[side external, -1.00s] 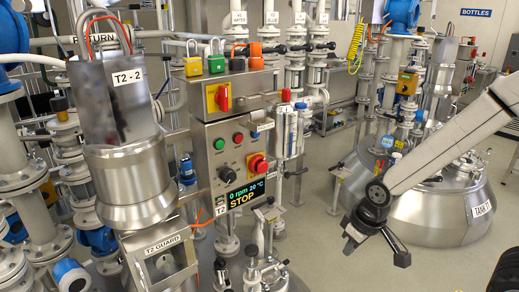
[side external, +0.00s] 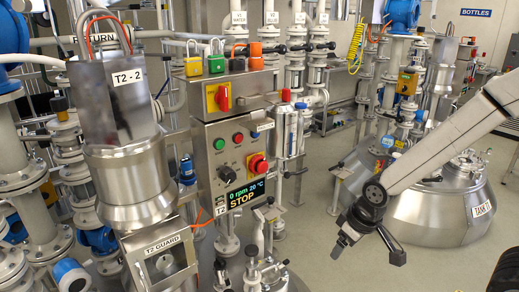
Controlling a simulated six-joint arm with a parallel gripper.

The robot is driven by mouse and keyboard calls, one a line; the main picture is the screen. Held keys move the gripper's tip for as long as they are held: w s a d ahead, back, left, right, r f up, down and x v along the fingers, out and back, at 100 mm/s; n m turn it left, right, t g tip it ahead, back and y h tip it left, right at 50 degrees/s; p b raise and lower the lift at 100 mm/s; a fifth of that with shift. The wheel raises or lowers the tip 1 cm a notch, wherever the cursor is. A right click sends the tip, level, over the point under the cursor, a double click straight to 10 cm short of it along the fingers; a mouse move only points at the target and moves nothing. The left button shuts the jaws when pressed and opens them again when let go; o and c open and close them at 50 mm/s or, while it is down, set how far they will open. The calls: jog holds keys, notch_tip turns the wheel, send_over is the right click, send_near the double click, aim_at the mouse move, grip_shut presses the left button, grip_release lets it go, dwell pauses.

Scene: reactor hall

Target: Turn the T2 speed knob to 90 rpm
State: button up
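The T2 speed knob (side external: 226,172) is a small black knob on the front of the grey T2 control box (side external: 209,190), left of centre. The display (side external: 246,193) below it reads 0 rpm, 20 °C and STOP. My gripper (side external: 367,254) hangs in free air right of the box, well apart from the knob. Its two dark fingers are spread, with nothing between them. The exact pointing of the knob is too small to read.
The box also carries a green button (side external: 219,144), a red button (side external: 238,138) and a red emergency stop (side external: 258,163). A red switch (side external: 223,97) sits above. Pipes and valves crowd below the box. A steel tank (side external: 435,215) stands behind my arm.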

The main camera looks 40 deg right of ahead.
jog(key=w+n+t, duration=0.1)
jog(key=w+t, duration=0.1)
jog(key=w, duration=0.2)
jog(key=w+a+n+t, duration=0.1)
jog(key=w+n+t, duration=0.1)
jog(key=w, duration=0.3)
jog(key=w+a+n+t, duration=0.1)
jog(key=w+n+t, duration=0.1)
jog(key=w, duration=0.3)
jog(key=shift+a+r, duration=0.1)
jog(key=shift+r, duration=0.2)
jog(key=n+t+y, duration=0.2)
jog(key=n+t, duration=0.5)
jog(key=t, duration=0.2)
send_near(231, 178)
jog(key=shift+w+r, duration=0.2)
jog(key=shift+w, duration=0.35)
jog(key=shift+w, duration=0.1)
jog(key=shift+w+a, duration=0.2)
jog(key=shift+w, duration=1.7)
jog(key=shift+w+a, duration=0.2)
jog(key=shift+w, duration=1.7)
grip_shut()
